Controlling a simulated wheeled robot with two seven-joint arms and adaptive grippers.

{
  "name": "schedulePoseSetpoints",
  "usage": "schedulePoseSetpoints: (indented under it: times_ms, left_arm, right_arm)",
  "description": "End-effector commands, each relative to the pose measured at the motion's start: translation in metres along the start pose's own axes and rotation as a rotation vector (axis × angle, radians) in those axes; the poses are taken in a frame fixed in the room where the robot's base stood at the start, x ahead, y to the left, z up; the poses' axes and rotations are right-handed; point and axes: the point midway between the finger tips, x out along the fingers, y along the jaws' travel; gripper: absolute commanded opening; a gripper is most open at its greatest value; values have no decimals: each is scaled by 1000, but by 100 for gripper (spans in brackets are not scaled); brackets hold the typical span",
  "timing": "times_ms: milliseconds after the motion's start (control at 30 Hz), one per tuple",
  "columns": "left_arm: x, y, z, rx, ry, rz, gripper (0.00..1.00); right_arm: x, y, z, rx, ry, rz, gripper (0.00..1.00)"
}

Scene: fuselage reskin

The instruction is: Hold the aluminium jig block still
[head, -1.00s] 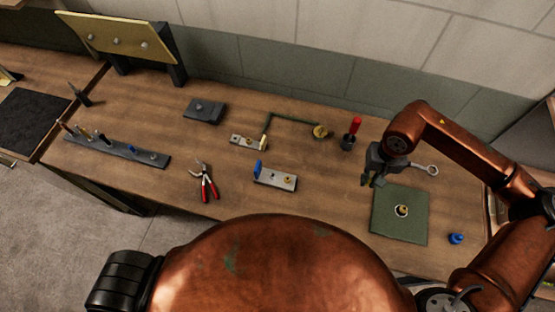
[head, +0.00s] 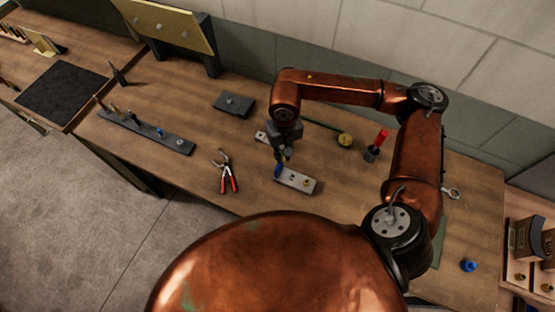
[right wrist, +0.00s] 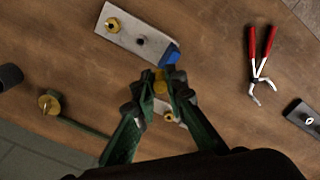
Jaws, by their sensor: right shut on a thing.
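Two pale grey metal blocks lie on the bench; I cannot tell which one is the aluminium jig block. The front block (head: 298,181) has a blue upright piece at its left end and a brass fitting on top; it also shows in the right wrist view (right wrist: 132,30). The rear block (head: 261,137) is mostly hidden behind my right gripper (head: 283,156). In the right wrist view the fingers (right wrist: 164,84) are shut around a brass-coloured upright piece (right wrist: 160,82) at the rear block's end. My left gripper is out of view.
Red-handled pliers (head: 227,172) lie to the left, near a dark rail (head: 150,133) of small tools. A dark block (head: 234,103) lies behind. A brass round piece (head: 345,140) and a red-handled tool (head: 378,145) stand right. A blue knob (head: 468,265) lies far right.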

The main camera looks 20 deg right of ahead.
Motion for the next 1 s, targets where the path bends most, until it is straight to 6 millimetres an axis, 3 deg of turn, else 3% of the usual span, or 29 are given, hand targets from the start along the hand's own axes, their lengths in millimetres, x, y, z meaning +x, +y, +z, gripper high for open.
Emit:
schedulePoseSetpoints:
  times_ms: [100, 300, 500, 667, 1000]
  left_arm:
    - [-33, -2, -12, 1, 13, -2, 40]
    - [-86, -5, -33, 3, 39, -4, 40]
    - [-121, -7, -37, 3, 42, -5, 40]
    - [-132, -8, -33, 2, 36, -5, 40]
    - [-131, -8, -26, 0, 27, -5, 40]
  right_arm:
    - [-9, 5, 5, 132, -1, -3, 0]
    - [-7, 14, 16, 434, 0, -6, 0]
    - [0, 22, 28, 678, 2, -4, 0]
    - [6, 26, 33, 777, 4, -3, 0]
    - [10, 27, 34, 799, 6, -2, 0]
